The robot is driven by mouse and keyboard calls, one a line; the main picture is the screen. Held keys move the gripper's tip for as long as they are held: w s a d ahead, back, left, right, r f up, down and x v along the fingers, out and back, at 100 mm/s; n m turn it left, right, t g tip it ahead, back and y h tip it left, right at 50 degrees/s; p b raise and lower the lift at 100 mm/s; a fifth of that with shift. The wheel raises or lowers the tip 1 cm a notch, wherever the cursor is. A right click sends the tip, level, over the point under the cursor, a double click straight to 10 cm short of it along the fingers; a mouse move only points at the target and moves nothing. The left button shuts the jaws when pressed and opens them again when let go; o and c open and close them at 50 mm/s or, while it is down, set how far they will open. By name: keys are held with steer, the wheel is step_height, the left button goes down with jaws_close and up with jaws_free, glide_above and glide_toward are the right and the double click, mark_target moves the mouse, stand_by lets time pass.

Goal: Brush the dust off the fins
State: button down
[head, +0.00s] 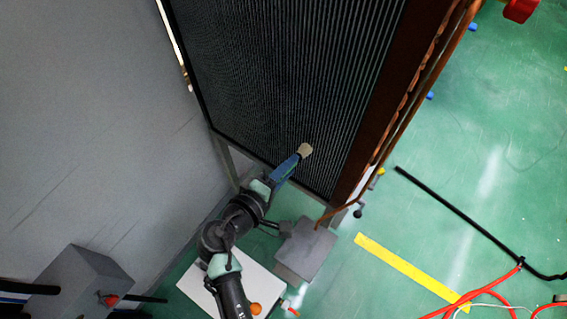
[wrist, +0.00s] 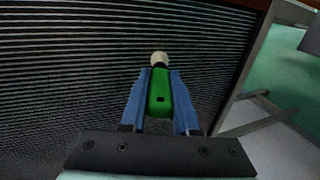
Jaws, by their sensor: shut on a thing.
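The finned panel (head: 270,70) is dark with fine parallel ridges and stands in a brown frame; it fills much of the wrist view (wrist: 70,90). My gripper (head: 291,164) is at the lower part of the panel. In the wrist view, its blue fingers (wrist: 160,98) are shut on the green handle of a brush (wrist: 159,92). The brush's pale bristle head (head: 305,149) points toward the fins. I cannot tell whether the bristles touch them. Dust on the fins cannot be made out.
A grey wall (head: 90,120) stands close on the left. A grey box (head: 305,250) sits below the panel's lower edge. A grey box with a red knob (head: 85,280) is at lower left. Red hoses (head: 480,285) and a black cable (head: 450,205) lie on the green floor at right.

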steer(key=shift+w+a+r+b, duration=0.1)
steer(key=shift+w+b, duration=0.25)
steer(key=shift+b, duration=0.2)
steer(key=shift+w+a+r, duration=0.15)
steer(key=shift+w+a, duration=0.05)
stand_by(0.5)
steer(key=s+a, duration=0.3)
steer(key=s, duration=0.2)
steer(key=shift+a+f+p, duration=0.2)
steer(key=shift+a+p, duration=0.05)
steer(key=shift+p, duration=0.05)
stand_by(0.5)
